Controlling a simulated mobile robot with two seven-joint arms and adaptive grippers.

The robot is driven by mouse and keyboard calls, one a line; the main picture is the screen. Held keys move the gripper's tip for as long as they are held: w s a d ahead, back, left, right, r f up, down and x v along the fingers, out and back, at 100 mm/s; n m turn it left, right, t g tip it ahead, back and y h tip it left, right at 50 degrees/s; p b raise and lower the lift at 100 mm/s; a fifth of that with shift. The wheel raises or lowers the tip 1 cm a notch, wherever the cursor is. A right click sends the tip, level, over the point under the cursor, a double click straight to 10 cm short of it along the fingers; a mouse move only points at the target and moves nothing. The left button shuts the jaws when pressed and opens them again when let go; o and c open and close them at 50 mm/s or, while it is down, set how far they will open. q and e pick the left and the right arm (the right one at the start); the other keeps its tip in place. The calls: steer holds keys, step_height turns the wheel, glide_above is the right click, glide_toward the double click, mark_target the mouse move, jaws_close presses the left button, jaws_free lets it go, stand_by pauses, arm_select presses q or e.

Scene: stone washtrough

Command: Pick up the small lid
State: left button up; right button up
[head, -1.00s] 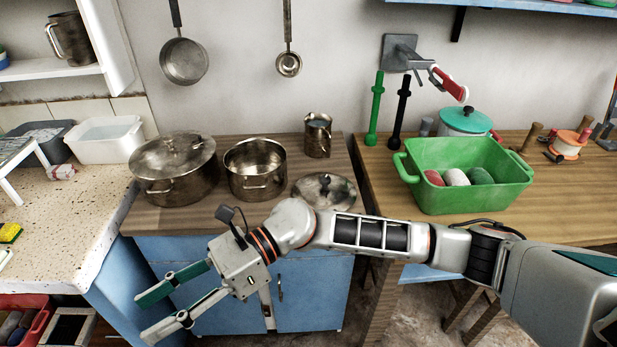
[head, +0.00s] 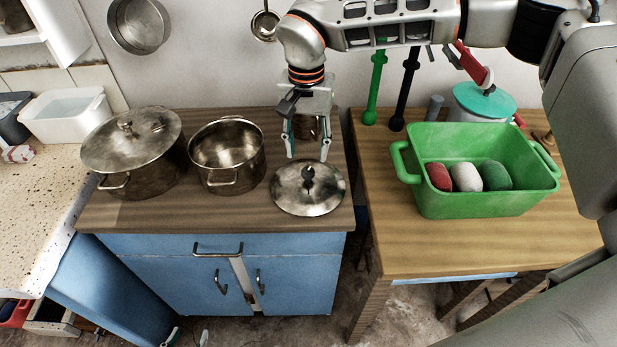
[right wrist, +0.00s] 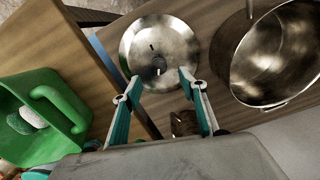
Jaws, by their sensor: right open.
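The small lid (head: 300,199), round steel with a dark knob (head: 308,175), lies on the wooden counter right of the open pot. My right gripper (head: 308,157) points down at the lid's back edge, fingers spread and empty. In the right wrist view, the lid (right wrist: 177,38) lies ahead of the fingertips (right wrist: 159,78), with its knob roughly in line with the gap between them. Whether the fingers touch the lid cannot be told. Only what seem to be the tips of my left gripper (head: 187,338) show at the bottom edge.
An open pot (head: 226,181) and a larger lidded pot (head: 150,187) stand left of the lid. A metal jug (head: 307,128) is behind my right gripper, partly hidden.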

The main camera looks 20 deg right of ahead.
mark_target(308, 170)
step_height(308, 170, down, 3)
steer(key=shift+s+r, duration=0.1)
steer(key=shift+r, duration=0.1)
step_height(308, 170, down, 5)
steer(key=shift+d, duration=0.15)
steer(key=shift+r, duration=0.1)
jaws_close()
